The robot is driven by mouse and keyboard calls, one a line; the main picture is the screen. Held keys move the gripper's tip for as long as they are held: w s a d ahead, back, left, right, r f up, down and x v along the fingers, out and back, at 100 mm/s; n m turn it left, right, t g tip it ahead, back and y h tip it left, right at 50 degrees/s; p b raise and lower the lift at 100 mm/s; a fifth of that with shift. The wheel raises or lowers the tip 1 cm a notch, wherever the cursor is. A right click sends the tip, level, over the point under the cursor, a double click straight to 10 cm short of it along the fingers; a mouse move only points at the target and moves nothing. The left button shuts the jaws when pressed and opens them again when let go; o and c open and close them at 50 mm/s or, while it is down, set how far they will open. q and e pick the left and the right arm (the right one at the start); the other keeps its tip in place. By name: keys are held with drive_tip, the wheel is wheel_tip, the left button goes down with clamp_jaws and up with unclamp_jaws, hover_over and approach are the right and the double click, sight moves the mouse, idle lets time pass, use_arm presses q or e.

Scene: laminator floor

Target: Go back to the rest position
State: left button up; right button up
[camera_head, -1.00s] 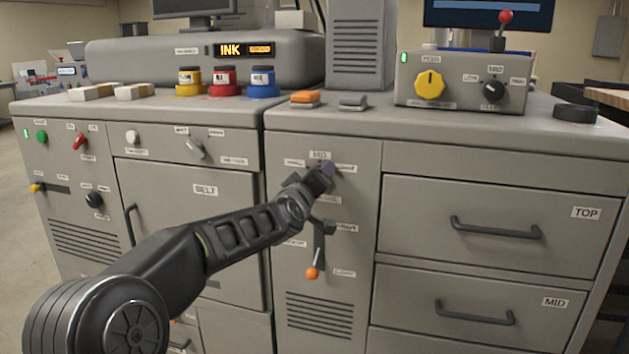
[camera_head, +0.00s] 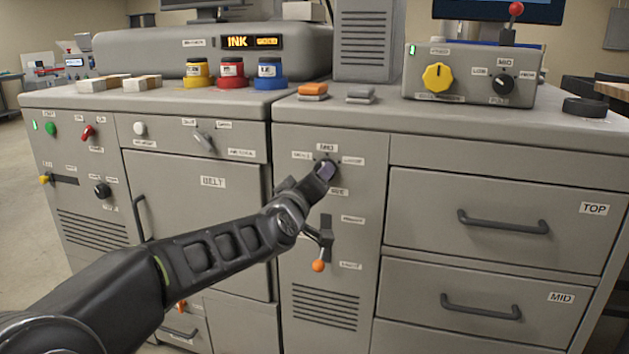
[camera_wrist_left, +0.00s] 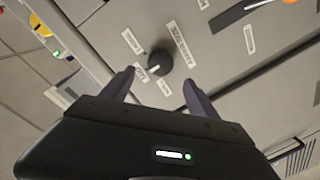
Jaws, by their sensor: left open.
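My left arm comes in from the left in the head view. My left gripper (camera_head: 326,173) is in front of the small black dial under the MID label on the grey cabinet's narrow panel, and partly covers it. In the left wrist view the gripper (camera_wrist_left: 159,79) is open and empty. Its two dark fingers stand apart. The black dial (camera_wrist_left: 160,62) shows just beyond the fingertips, between them, with a white mark and several small labels around it. It looks clear of both fingers. My right gripper is not in view.
Below the dial is a lever with an orange knob (camera_head: 318,266), close to my forearm. Drawers with handles (camera_head: 503,222) are on the right, the BELT door (camera_head: 213,205) on the left. Ink jars (camera_head: 231,74) and a control box (camera_head: 470,75) stand on top.

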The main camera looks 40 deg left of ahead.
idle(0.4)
use_arm(q)
drive_tip(key=w+d+f+m+g+h, duration=0.15)
drive_tip(key=d+f, duration=0.35)
drive_tip(key=f, duration=0.6)
drive_tip(key=w+d+f+m+g+h, duration=0.1)
drive_tip(key=d+f+m+g+h, duration=0.3)
drive_tip(key=f, duration=0.8)
drive_tip(key=s+d+f+m+g+h, duration=0.1)
drive_tip(key=s+d+f+g, duration=0.1)
drive_tip(key=s+d+f, duration=0.6)
drive_tip(key=s+d+f+m+g+h, duration=0.1)
drive_tip(key=s+d+f+m, duration=0.15)
drive_tip(key=d+f, duration=0.65)
drive_tip(key=s+d+f+m+g+h, duration=0.15)
drive_tip(key=s+d+f, duration=0.3)
drive_tip(key=f, duration=0.85)
drive_tip(key=s+d+f+m+g+h+p, duration=0.1)
drive_tip(key=s+d+f+g, duration=0.25)
drive_tip(key=s, duration=0.45)
drive_tip(key=s+d+f+g+h, duration=0.15)
drive_tip(key=s+d+f, duration=0.3)
drive_tip(key=s, duration=0.45)
wheel_tip(320, 180, up, 24)
drive_tip(key=p, duration=2.3)
drive_tip(key=shift+d+r+y, duration=0.15)
drive_tip(key=shift+d+y, duration=0.1)
drive_tip(key=shift+y, duration=0.2)
drive_tip(key=shift+w, duration=0.1)
